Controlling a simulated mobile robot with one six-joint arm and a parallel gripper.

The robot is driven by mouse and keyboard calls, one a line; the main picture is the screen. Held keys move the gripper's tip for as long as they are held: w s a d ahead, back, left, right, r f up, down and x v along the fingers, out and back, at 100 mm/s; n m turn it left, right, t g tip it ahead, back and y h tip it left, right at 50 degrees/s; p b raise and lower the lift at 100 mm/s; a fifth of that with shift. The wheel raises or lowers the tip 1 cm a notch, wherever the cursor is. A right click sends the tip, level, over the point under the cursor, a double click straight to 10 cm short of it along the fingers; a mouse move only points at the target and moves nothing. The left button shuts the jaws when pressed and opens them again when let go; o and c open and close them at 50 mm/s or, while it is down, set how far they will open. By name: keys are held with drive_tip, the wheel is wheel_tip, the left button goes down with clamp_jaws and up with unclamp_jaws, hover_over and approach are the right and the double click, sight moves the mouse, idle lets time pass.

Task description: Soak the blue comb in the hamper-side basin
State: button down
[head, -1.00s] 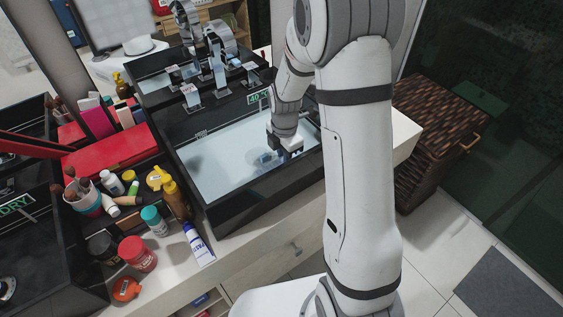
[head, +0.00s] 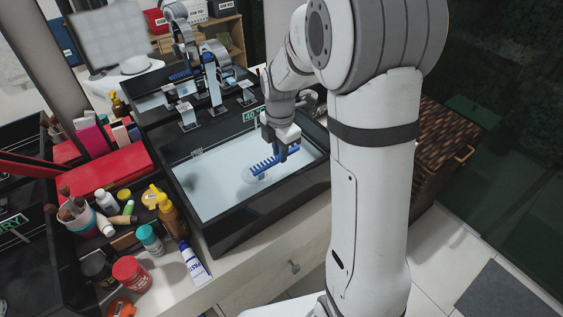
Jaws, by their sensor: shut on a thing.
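The blue comb (head: 264,166) is in my gripper (head: 284,152), which is shut on its right end. The comb points left, teeth up, over the hamper-side basin (head: 215,215), a black-rimmed sink with pale water. A pale round shape shows under the comb in the water. I cannot tell whether the comb touches the water. The wicker hamper (head: 437,143) stands to the right of this basin, partly behind my arm. A green "40°C" display (head: 252,114) sits on the basin's back rim.
The other black basin (head: 20,235), marked DRY, is at the left. Between the basins are a red case (head: 105,165), a brush cup (head: 78,212), several bottles and a white tube (head: 194,262). Chrome taps (head: 213,85) rise behind the hamper-side basin.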

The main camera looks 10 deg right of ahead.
wheel_tip(320, 180, up, 9)
drive_tip(key=p, duration=0.5)
drive_tip(key=shift+r+p, duration=0.15)
drive_tip(key=shift+p, duration=0.2)
drive_tip(key=shift+s, duration=0.1)
idle(0.6)
